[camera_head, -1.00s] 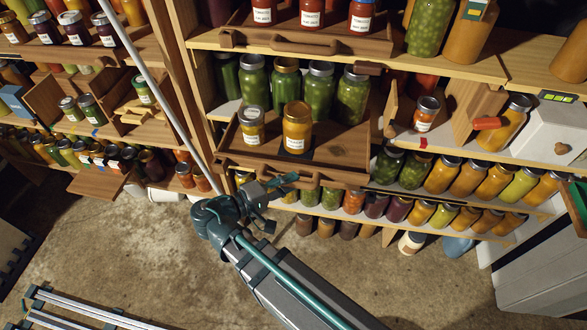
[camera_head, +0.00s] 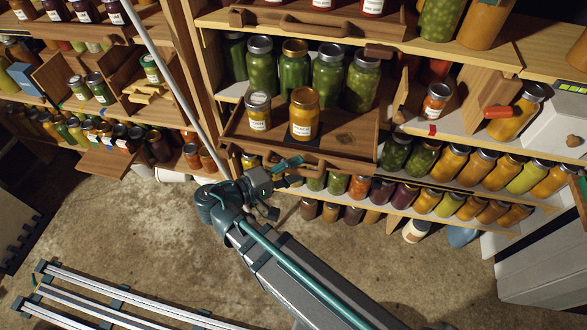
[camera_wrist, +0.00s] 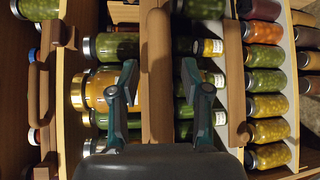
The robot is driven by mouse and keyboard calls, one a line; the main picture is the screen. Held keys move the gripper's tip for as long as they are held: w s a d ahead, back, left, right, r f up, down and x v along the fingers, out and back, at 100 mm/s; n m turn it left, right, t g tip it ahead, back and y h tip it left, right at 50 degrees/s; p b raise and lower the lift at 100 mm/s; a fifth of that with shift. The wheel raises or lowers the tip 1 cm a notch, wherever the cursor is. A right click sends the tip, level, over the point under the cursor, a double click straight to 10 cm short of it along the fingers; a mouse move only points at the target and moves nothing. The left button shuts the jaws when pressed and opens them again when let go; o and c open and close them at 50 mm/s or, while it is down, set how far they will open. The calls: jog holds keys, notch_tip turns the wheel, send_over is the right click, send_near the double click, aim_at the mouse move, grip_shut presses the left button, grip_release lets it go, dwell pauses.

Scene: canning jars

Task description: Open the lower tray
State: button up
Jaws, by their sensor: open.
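The lower tray (camera_head: 345,145) is a wooden drawer-like tray that sticks out from the shelf at the middle of the head view. An orange jar (camera_head: 304,115) and a smaller white-labelled jar (camera_head: 258,112) stand in it. My gripper (camera_head: 292,165) is at the tray's front, partly covering it. In the wrist view, turned on its side, my gripper (camera_wrist: 159,68) is open. Its two fingers lie on either side of a wooden bar (camera_wrist: 158,110) that looks like part of the tray's front. I cannot tell whether the fingers touch it.
An upper tray (camera_head: 310,28) with its own handle is above. Green jars (camera_head: 294,68) stand behind the lower tray. Rows of jars (camera_head: 430,200) fill the shelves below and to the right. A metal rail frame (camera_head: 110,300) lies at lower left. Concrete floor in front is partly clear.

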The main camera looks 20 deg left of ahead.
jog(key=shift+s+a, duration=0.1)
jog(key=v, duration=0.7)
jog(key=shift+s+a, duration=0.1)
jog(key=shift+s, duration=0.05)
dwell(0.3)
